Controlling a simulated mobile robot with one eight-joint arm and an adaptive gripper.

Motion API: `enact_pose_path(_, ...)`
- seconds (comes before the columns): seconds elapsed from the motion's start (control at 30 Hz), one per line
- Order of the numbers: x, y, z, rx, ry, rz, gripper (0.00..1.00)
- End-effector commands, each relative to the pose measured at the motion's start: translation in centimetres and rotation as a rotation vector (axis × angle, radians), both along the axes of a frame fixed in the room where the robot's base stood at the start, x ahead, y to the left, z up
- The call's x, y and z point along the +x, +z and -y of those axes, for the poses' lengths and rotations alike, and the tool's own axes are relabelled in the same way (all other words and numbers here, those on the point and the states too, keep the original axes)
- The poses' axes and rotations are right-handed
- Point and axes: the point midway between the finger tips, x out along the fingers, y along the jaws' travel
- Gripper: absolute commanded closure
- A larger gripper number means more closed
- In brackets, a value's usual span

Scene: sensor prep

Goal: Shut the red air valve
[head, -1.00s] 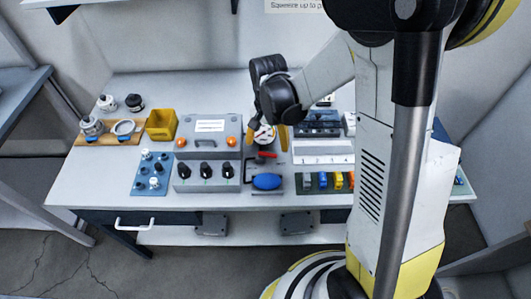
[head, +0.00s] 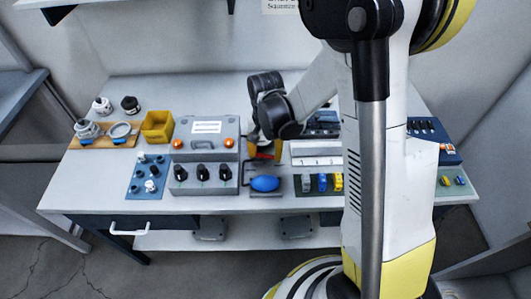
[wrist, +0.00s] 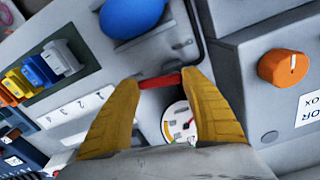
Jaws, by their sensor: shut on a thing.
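The red air valve handle (wrist: 158,82) is a short red bar beside a round white gauge (wrist: 178,122) in the wrist view. My gripper (wrist: 160,84) has its two yellow fingers on either end of the red bar and is shut on it. In the head view my gripper (head: 265,152) is low over the gauge panel, and the arm hides most of the gauge and valve there. The blue bulb (head: 265,183) lies just in front of the valve; it also shows in the wrist view (wrist: 130,16).
A grey box with orange knobs (head: 206,140) and a black-knob panel (head: 204,178) stand close on the left. A row of coloured blocks (head: 322,183) is on the right. A yellow bin (head: 157,126) stands farther left. Free tabletop lies behind the boxes.

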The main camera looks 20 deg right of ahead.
Motion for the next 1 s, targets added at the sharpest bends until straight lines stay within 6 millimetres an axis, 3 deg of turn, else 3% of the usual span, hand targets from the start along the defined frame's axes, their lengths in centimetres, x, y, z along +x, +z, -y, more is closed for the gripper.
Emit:
enact_pose_path(0.27, 0.41, -0.13, 0.21, 0.0, 0.223, -0.001, 0.76)
enact_pose_path(0.57, 0.44, -0.08, 0.23, 0.0, 0.243, -0.001, 0.76)
enact_pose_path(0.6, 0.44, -0.08, 0.23, 0.0, 0.242, -0.001, 0.37)
enact_pose_path(0.67, 0.44, -0.08, 0.23, 0.0, 0.242, -0.001, 0.22)
enact_pose_path(1.0, 0.48, 0.23, 0.23, 0.0, 0.241, -0.001, 0.22)
